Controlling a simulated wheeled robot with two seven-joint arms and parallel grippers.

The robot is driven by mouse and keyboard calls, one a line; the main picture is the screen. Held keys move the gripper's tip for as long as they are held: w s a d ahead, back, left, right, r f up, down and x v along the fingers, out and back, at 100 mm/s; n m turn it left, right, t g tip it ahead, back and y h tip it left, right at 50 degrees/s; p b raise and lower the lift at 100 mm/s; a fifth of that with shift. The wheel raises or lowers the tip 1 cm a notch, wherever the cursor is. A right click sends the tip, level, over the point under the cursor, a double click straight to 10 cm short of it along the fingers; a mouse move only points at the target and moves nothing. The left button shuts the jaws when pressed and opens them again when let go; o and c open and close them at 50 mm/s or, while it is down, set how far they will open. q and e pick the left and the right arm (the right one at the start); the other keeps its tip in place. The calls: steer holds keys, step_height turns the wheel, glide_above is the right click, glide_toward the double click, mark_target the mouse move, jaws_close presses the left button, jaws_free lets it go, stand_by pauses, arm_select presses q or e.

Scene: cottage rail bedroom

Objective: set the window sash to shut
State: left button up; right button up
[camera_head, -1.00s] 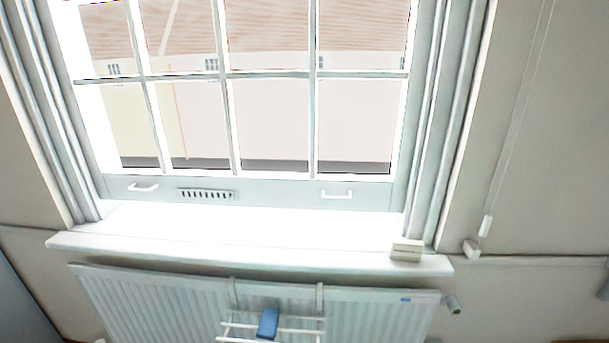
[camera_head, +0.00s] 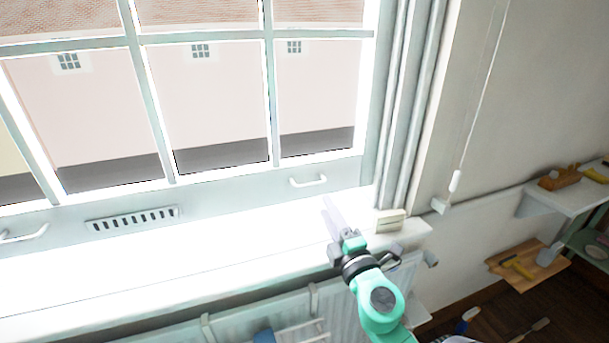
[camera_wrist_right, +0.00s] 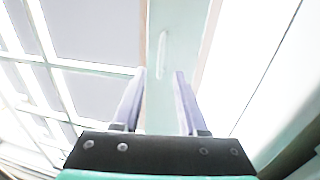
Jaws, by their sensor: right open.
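The white window sash (camera_head: 235,195) fills the left and middle of the head view. Its bottom rail lies above the bright sill, and glare hides whether there is a gap between them. The rail has a right handle (camera_head: 308,181), a left handle (camera_head: 24,234) and a slotted vent. My right gripper (camera_head: 331,212) is open and empty, just below and to the right of the right handle, apart from it. In the right wrist view, a handle (camera_wrist_right: 162,55) on the rail (camera_wrist_right: 172,90) lies ahead, between the lines of my open fingers (camera_wrist_right: 160,76). My left gripper is out of view.
A small pale box (camera_head: 390,220) stands on the sill (camera_head: 150,270), close to the right of my gripper. A radiator (camera_head: 345,300) with a hanging rack is below. A blind cord (camera_head: 455,181) hangs at right. Shelves with tools (camera_head: 575,195) are at far right.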

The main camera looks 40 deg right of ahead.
mark_target(311, 185)
steer(key=p+x, duration=0.2)
steer(key=x, duration=0.7)
steer(key=shift+w+a+p, duration=0.1)
steer(key=shift+a+p, duration=0.1)
steer(key=shift+p, duration=0.15)
steer(key=shift+w+d, duration=0.25)
steer(key=shift+w, duration=0.2)
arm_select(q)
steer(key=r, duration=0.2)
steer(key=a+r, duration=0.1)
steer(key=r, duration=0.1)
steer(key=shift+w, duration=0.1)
arm_select(e)
jaws_close()
steer(key=shift+f, duration=0.15)
